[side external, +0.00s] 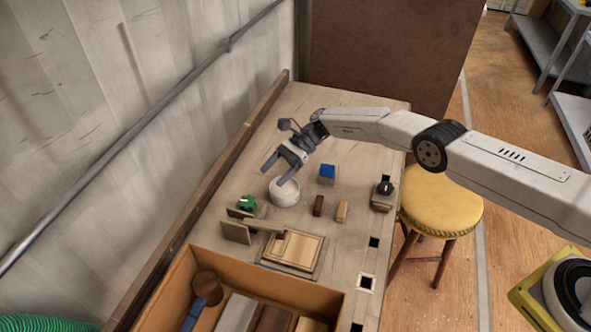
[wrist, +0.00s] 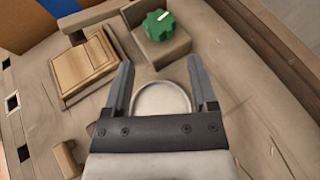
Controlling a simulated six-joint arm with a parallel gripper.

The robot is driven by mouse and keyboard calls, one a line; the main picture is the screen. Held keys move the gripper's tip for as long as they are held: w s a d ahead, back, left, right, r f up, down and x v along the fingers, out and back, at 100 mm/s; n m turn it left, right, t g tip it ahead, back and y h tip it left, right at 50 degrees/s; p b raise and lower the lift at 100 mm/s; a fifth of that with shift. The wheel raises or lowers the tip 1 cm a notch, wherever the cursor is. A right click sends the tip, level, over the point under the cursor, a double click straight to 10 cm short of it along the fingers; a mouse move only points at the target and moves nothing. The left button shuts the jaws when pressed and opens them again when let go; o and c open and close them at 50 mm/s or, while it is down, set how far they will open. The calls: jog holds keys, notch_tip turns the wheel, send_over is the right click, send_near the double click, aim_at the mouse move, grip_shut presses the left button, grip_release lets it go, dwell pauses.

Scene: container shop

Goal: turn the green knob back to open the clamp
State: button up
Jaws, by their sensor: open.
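The green knob (side external: 247,202) sits on a wooden clamp block (side external: 236,231) at the left of the bench. In the wrist view the green knob (wrist: 159,25) shows its lobed edge and a white mark, beyond the fingertips, on the clamp block (wrist: 160,52). A wooden arm reaches from the clamp over a pale wooden plate in a frame (side external: 292,249). My gripper (side external: 273,172) is open and empty, above a round white pot (side external: 285,191). In the wrist view my gripper (wrist: 162,82) has the white pot (wrist: 162,98) showing between its fingers, lower down.
A blue block (side external: 327,173), small brown (side external: 318,205) and tan (side external: 342,211) blocks, and a black knob on a base (side external: 383,192) stand to the right. An orange-brown box (side external: 280,288) of parts is in front. A wall rail (side external: 232,150) runs along the left edge.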

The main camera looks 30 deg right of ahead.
jog(key=shift+a, duration=0.15)
jog(key=shift+a+r+m+t+y, duration=0.3)
jog(key=shift+a+m+t+y, duration=0.35)
jog(key=shift+t, duration=0.25)
jog(key=m+t, duration=0.2)
jog(key=m+t+h, duration=0.2)
jog(key=m+t, duration=0.2)
send_near(257, 207)
jog(key=shift+w+a+r+n+y, duration=0.25)
jog(key=shift+a+r, duration=0.6)
jog(key=shift+x, duration=3.9)
